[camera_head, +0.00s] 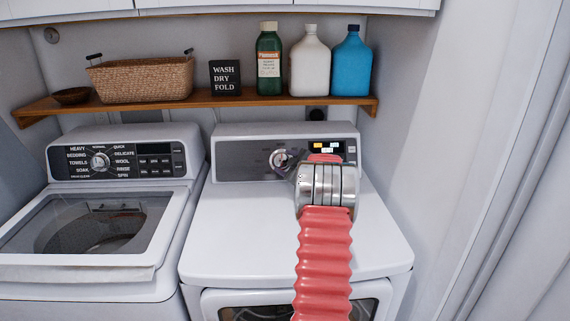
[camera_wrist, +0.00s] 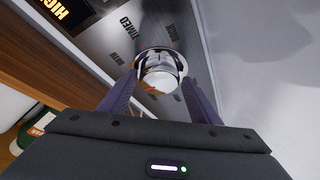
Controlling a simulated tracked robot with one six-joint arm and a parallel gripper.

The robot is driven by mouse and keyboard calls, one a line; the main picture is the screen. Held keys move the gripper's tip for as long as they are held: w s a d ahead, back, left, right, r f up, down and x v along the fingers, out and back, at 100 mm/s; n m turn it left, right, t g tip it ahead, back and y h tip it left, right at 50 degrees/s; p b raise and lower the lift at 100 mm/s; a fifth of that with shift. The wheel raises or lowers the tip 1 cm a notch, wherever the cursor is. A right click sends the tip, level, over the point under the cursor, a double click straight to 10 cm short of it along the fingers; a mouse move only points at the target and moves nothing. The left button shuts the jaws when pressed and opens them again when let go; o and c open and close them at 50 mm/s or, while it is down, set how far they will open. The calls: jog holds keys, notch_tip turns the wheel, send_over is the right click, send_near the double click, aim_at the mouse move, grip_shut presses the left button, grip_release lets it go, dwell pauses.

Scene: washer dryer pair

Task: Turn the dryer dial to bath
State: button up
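The dryer (camera_head: 205,240) is the white machine on the right in the head view, with a grey control panel. Its round silver dial (camera_head: 278,158) sits on that panel, partly covered by my gripper (camera_head: 292,160). In the wrist view the dial (camera_wrist: 160,66) lies between the tips of my gripper (camera_wrist: 160,80), one dark finger on each side. The fingers are apart; I cannot tell whether they touch the dial. Labels around it include TIMED and RACK. My wrist and red arm sleeve hide part of the dryer.
The washer (camera_head: 165,215) with its own dial stands to the left. A wooden shelf (camera_head: 215,101) above holds a wicker basket (camera_head: 140,80), a sign (camera_head: 225,77), a green bottle (camera_head: 269,55), a white bottle (camera_head: 309,62) and a blue bottle (camera_head: 351,65). A wall closes the right side.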

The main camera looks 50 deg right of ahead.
jog(key=c, duration=0.7)
jog(key=shift+a+f+m, duration=0.15)
jog(key=shift+m, duration=0.35)
jog(key=m+h, duration=0.1)
jog(key=m, duration=0.1)
jog(key=m+h, duration=0.1)
jog(key=m, duration=0.1)
jog(key=shift+w+a+f+m, duration=0.1)
jog(key=shift+a+f+m, duration=0.1)
jog(key=shift+m, duration=0.1)
jog(key=shift+w+a+f+m+h, duration=0.1)
jog(key=shift+m+h, duration=0.6)
jog(key=shift+m, duration=0.5)
jog(key=shift+a+m+h, duration=0.1)
jog(key=shift+m+h, duration=0.6)
jog(key=shift+m, duration=0.5)
jog(key=o, duration=1)
jog(key=shift+d, duration=0.15)
